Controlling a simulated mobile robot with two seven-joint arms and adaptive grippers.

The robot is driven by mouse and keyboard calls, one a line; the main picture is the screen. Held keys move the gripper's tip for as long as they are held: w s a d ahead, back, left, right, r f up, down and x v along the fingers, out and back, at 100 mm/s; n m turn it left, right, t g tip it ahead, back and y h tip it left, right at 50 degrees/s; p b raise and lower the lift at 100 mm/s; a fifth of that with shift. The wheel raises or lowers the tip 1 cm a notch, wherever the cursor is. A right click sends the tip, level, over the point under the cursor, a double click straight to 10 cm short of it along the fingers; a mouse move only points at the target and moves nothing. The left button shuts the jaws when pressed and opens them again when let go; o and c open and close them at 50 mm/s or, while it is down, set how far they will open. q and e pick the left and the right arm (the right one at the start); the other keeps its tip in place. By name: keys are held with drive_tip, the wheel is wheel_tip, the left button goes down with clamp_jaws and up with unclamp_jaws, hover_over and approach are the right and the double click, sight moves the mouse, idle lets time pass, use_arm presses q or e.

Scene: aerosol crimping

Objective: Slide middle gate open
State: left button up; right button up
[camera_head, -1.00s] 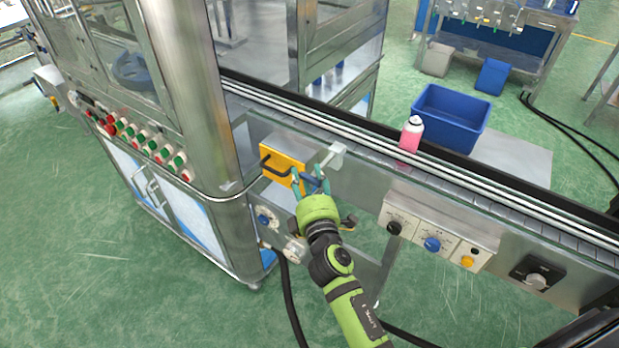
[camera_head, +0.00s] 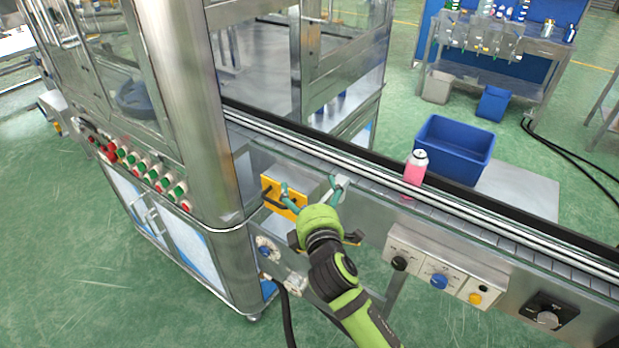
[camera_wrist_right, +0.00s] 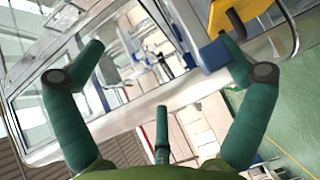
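A yellow plate with a dark handle (camera_head: 272,192) is on the front of the conveyor, beside the steel machine corner. I take it for the gate, but cannot tell whether it is the middle one. My right gripper (camera_head: 310,184) is in front of it with its teal fingers spread. The left finger overlaps the plate; the right one is near a pale metal bracket. Contact cannot be told. In the right wrist view the gripper (camera_wrist_right: 162,46) is open with nothing clearly held; a blue block (camera_wrist_right: 213,55) and yellow part (camera_wrist_right: 236,10) are by the right fingertip. My left gripper is not seen.
A control panel with knobs (camera_head: 440,265) is right of my arm. A button row (camera_head: 150,171) is on the machine at left.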

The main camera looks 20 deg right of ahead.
drive_tip(key=shift+w+r, duration=0.1)
drive_tip(key=shift+r, duration=0.4)
drive_tip(key=shift+s+r, duration=0.25)
drive_tip(key=shift+s, duration=0.35)
drive_tip(key=c, duration=0.3)
drive_tip(key=shift+s+a+f+p, duration=0.2)
drive_tip(key=shift+s+p, duration=0.1)
drive_tip(key=shift+s, duration=0.25)
drive_tip(key=shift+c, duration=1.3)
drive_tip(key=s, duration=0.7)
drive_tip(key=shift+s+a, duration=0.2)
drive_tip(key=shift+a, duration=0.2)
drive_tip(key=shift+f, duration=0.1)
